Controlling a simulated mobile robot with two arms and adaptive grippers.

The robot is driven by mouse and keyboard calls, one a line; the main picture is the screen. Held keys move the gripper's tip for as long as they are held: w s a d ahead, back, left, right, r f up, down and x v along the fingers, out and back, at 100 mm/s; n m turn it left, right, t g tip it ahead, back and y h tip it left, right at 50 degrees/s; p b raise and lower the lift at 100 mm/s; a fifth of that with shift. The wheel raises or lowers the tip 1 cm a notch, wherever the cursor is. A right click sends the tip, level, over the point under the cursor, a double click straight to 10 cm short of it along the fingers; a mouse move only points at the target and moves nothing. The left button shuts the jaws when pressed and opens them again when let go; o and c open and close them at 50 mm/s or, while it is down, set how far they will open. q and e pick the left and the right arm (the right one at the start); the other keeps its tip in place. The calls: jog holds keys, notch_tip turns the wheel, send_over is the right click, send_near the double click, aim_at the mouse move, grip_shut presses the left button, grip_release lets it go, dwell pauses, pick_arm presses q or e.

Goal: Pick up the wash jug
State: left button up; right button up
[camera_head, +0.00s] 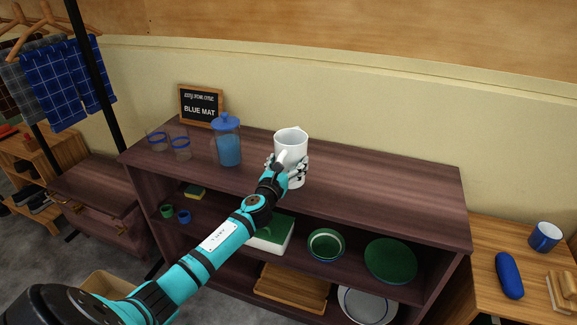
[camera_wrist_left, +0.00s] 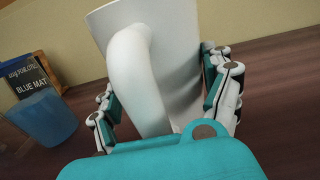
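The wash jug (camera_head: 291,143) is a white jug with a large handle, upright at the dark wooden shelf unit's top. It fills the middle of the left wrist view (camera_wrist_left: 178,60), its handle toward my wrist. My left gripper (camera_head: 287,165) has its fingers on both sides of the jug's body, with the handle between them. In the left wrist view the fingers (camera_wrist_left: 168,105) appear to press on the jug's sides. The jug's base is partly hidden by the gripper, and I cannot tell whether it touches the top. My right gripper is not in view.
A blue-lidded jar (camera_head: 228,142), two blue-banded glasses (camera_head: 180,149) and a "BLUE MAT" sign (camera_head: 201,106) stand left of the jug. The shelf top (camera_head: 390,185) is clear to its right. Green bowls (camera_head: 326,244) and a green plate (camera_head: 390,260) sit below. A side table (camera_head: 520,235) stands right.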

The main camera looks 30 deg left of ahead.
pick_arm(q)
jog(key=c, duration=0.9)
jog(key=shift+r, duration=0.1)
jog(key=shift+c, duration=0.3)
jog(key=shift+r, duration=0.15)
